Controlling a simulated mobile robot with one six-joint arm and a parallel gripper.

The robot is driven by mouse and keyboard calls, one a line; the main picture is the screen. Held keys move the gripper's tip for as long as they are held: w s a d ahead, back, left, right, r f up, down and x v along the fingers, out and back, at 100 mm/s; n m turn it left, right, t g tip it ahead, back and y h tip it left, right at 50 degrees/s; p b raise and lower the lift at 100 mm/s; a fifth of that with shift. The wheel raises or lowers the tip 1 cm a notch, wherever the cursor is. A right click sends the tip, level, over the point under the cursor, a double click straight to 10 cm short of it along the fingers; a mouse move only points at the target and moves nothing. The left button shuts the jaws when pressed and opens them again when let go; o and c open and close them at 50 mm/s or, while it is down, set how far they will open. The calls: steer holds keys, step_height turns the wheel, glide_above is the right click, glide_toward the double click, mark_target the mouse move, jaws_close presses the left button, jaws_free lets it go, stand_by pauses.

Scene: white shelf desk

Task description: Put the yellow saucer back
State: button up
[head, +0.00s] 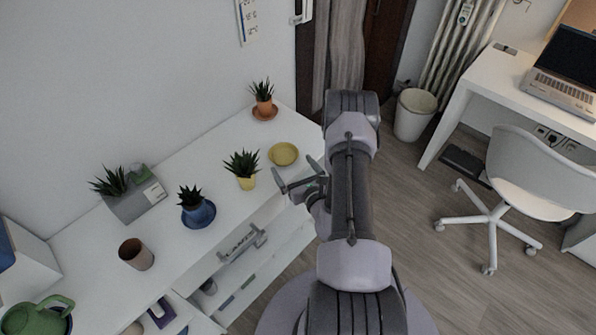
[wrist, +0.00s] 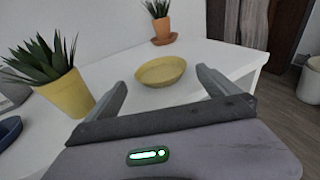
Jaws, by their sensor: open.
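The yellow saucer (head: 284,154) lies flat and empty on the white desk top, near its front right part. The yellow pot with a spiky plant (head: 243,170) stands to its left on the bare desk, apart from the saucer. My gripper (head: 297,173) is open and empty at the desk's front edge, just short of the saucer. In the wrist view the saucer (wrist: 161,71) shows beyond and between the two fingers (wrist: 160,88), apart from both. The yellow pot (wrist: 67,94) is close to the left finger there.
A terracotta pot on its saucer (head: 264,107) stands at the back right corner. A blue pot on a blue saucer (head: 197,210), a grey planter box (head: 136,199), a brown cup (head: 136,254) and a green watering can (head: 38,314) stand leftward. Desk around the saucer is clear.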

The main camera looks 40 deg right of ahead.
steer(key=v, duration=0.6)
steer(key=w+a+r+n+t+y, duration=0.1)
steer(key=w+a+r+n+y, duration=0.35)
steer(key=r, duration=0.25)
steer(key=w+a+r+n+t+y, duration=0.1)
steer(key=w+a+r+n+y, duration=0.2)
steer(key=a+r+y, duration=0.3)
steer(key=s+a+r+n+g+y, duration=0.2)
steer(key=a+r+n+g+y, duration=0.35)
steer(key=a, duration=0.45)
steer(key=s+a+r+n+g+y, duration=0.35)
steer(key=a+r+n, duration=0.4)
steer(key=a, duration=0.25)
steer(key=s+a+r+n+g+h, duration=0.1)
steer(key=s+a+n+g+h, duration=0.1)
steer(key=s+a+n+g, duration=0.3)
steer(key=s+a+r+n+g+h, duration=0.1)
steer(key=s+a+n+g+h, duration=0.2)
steer(key=s, duration=0.4)
steer(key=s+d+r+n+t+h, duration=0.3)
steer(key=d+r+n+t+h, duration=0.2)
steer(key=d+n+h, duration=0.1)
steer(key=shift+s+d+n+h+p, duration=0.35)
steer(key=shift+d+h, duration=0.4)
steer(key=shift+d, duration=0.3)
